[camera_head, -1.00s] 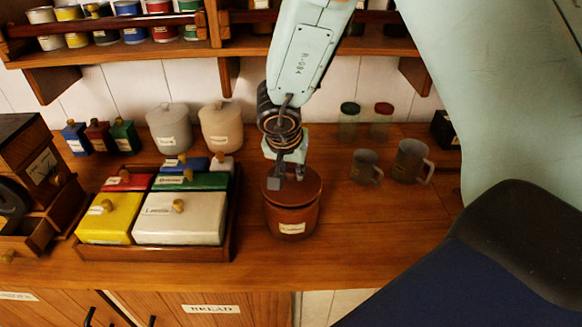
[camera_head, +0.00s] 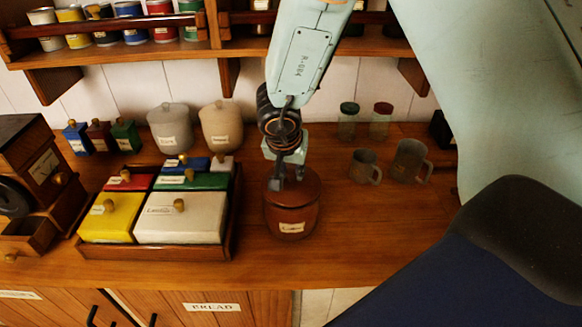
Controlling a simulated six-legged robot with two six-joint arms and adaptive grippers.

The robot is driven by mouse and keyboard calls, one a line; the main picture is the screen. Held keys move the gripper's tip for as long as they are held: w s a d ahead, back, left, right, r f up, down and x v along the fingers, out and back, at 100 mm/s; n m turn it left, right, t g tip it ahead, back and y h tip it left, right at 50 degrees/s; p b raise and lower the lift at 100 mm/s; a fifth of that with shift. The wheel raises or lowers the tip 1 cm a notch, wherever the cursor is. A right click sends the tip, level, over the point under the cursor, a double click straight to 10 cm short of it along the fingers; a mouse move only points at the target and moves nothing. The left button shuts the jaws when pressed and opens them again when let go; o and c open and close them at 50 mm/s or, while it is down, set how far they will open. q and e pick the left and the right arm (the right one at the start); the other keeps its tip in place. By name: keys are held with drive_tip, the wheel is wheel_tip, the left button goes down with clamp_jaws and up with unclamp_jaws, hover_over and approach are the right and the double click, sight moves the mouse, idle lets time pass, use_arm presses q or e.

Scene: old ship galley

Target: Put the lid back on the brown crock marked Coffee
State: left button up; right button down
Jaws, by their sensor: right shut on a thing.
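The brown crock (camera_head: 291,222) stands upright on the wooden counter, right of the tray of coloured boxes. Its white label faces me, but the writing is too blurred to read surely. The brown lid (camera_head: 308,187) is on or right at the crock's mouth and looks level; I cannot tell whether it is fully seated. My right gripper (camera_head: 288,178) comes down from above and is shut on the lid at its top. The lid's knob is hidden by the fingers. My left gripper is not in view.
A wooden tray (camera_head: 157,252) of lidded boxes stands close left of the crock. Two pale lidded crocks (camera_head: 170,128) (camera_head: 221,127) stand behind. Glass mugs (camera_head: 410,162) and small jars (camera_head: 380,122) stand to the right. The counter right of the crock (camera_head: 370,225) is clear.

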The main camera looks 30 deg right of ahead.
drive_tip(key=shift+w, duration=0.1)
idle(0.3)
idle(0.3)
drive_tip(key=shift+f+p, duration=0.15)
drive_tip(key=shift+p, duration=0.2)
drive_tip(key=shift+p, duration=0.5)
idle(0.5)
drive_tip(key=c, duration=1)
unclamp_jaws()
drive_tip(key=shift+c, duration=0.2)
drive_tip(key=o, duration=0.5)
drive_tip(key=shift+c, duration=0.2)
